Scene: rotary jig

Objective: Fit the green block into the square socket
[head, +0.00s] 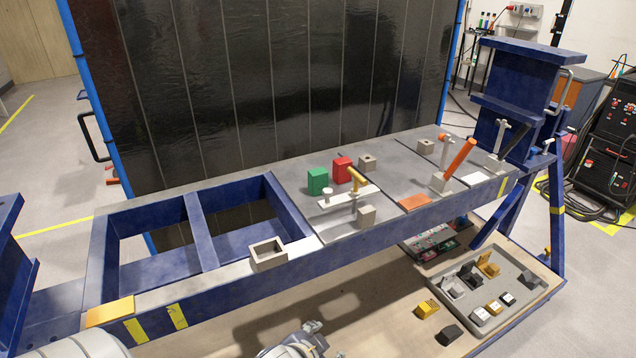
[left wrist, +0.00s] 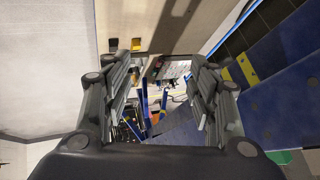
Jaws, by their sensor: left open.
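The green block (head: 318,181) stands upright on the grey top plate of the jig, left of a red block. A hollow grey square box (head: 268,254), open at the top, sits on the front rail and looks like the square socket; I see nothing in it. My left gripper (head: 325,341) is at the bottom edge of the head view, in front of the jig and apart from both. In the left wrist view its fingers (left wrist: 167,95) are spread and empty. A green patch (left wrist: 281,157) shows at the lower right there. My right gripper is out of view.
The red block (head: 342,170), a white clamp plate with a yellow handle (head: 355,177) and small grey holed blocks (head: 366,215) crowd the plate. The blue frame (head: 195,230) has open bays. A parts tray (head: 531,300) lies below.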

